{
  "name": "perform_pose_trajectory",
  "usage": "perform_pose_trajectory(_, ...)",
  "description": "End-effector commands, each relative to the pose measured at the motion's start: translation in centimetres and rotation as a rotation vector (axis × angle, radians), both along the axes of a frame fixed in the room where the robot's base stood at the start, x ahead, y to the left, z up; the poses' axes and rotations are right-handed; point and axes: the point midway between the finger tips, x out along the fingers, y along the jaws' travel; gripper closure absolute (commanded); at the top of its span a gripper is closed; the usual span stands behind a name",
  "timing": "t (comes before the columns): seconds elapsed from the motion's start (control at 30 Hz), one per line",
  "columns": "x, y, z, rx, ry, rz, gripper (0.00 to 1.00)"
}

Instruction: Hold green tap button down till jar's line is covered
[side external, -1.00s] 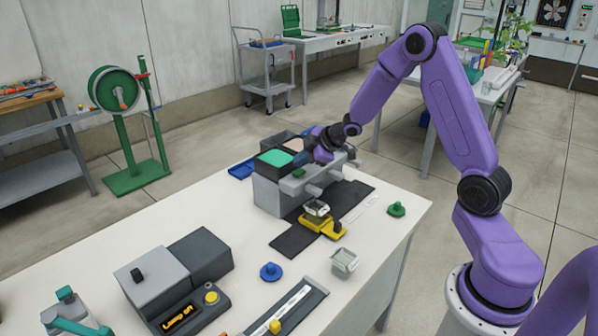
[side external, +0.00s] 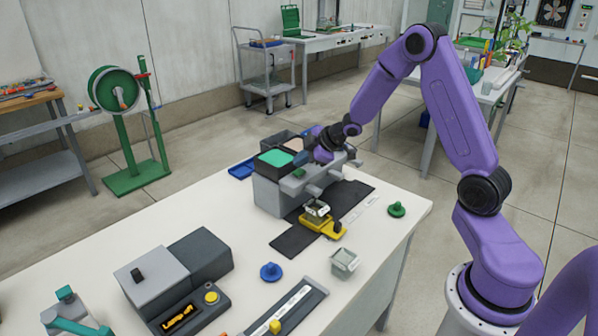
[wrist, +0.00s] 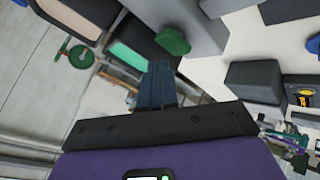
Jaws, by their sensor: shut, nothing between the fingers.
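The green tap button (side external: 299,173) sits on top of the grey dispenser block (side external: 267,196); in the wrist view the button (wrist: 173,40) shows just beyond my fingertips. My gripper (wrist: 160,68) is shut and empty, its blue fingers together, with a small gap in the picture between tips and button; whether they touch is unclear. In the side view my gripper (side external: 312,160) is above the block, its tips partly hidden. A small clear jar (side external: 317,209) stands in the yellow holder (side external: 325,228) below the spouts. Its line and fill level are too small to read.
A tank with a turquoise top (side external: 275,157) stands beside the button, with another dark bin behind it. Spouts (side external: 313,190) stick out from the block. A second clear jar (side external: 344,262), a blue knob (side external: 270,271) and a green knob (side external: 397,209) stand on the white table.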

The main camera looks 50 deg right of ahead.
Motion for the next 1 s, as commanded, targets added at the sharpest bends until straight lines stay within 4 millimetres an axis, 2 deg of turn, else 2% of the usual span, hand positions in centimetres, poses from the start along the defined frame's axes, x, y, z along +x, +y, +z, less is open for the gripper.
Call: perform_pose_trajectory(1.0,0.0,0.0,-1.0,0.001,0.000,-0.001,1.00)
